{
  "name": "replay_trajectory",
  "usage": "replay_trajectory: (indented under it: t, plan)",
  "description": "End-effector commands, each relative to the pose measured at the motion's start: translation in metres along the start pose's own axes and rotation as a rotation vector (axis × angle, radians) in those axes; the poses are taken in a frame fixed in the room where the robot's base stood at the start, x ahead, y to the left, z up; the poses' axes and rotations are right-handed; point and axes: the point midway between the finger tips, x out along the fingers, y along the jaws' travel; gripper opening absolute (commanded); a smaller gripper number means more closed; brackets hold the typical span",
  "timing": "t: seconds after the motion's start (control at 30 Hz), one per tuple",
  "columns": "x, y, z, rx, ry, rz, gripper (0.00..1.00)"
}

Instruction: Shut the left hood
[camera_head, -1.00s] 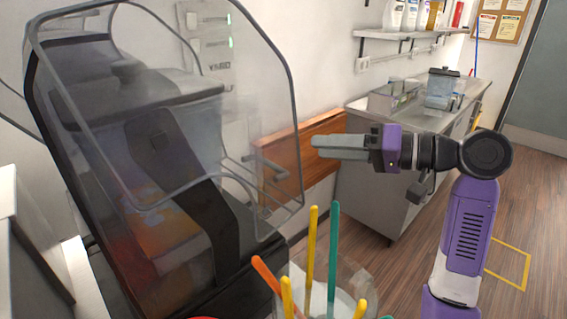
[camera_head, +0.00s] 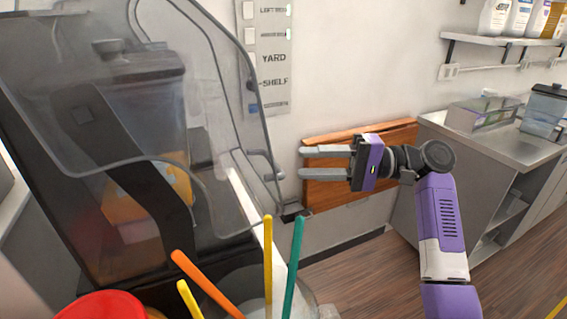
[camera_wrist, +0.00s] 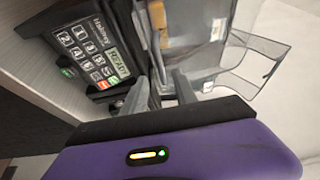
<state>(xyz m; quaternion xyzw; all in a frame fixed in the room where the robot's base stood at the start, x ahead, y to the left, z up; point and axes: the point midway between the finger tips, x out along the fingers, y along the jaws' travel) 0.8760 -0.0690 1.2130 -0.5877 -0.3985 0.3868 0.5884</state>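The clear grey hood (camera_head: 215,75) is on the dark machine (camera_head: 65,140) at the left of the head view. It appears swung up, with its curved lower edge standing out from the dark body. A small grey handle (camera_head: 258,152) shows at its right side. My gripper (camera_head: 302,162) is open and empty, just right of the hood's right edge, apart from it in the picture. In the wrist view, clear panels (camera_wrist: 252,62) show beyond the two fingers, at the right; which hood they belong to I cannot tell.
A keypad with a lit display (camera_wrist: 88,50) is at the left of the wrist view. Coloured sticks (camera_head: 295,262) stand in front of the machine. A brown wooden board (camera_head: 385,130) leans against the wall behind my gripper. A metal counter (camera_head: 480,140) is at the right.

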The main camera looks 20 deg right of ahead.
Motion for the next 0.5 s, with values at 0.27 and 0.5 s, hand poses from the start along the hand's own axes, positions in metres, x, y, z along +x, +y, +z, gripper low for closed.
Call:
replay_trajectory:
  t: [0.27,0.5]
  plan:
    - [0.026,-0.002,0.002,0.015,-0.006,-0.001,0.34]
    - [0.061,-0.003,0.002,0.013,-0.004,-0.001,0.34]
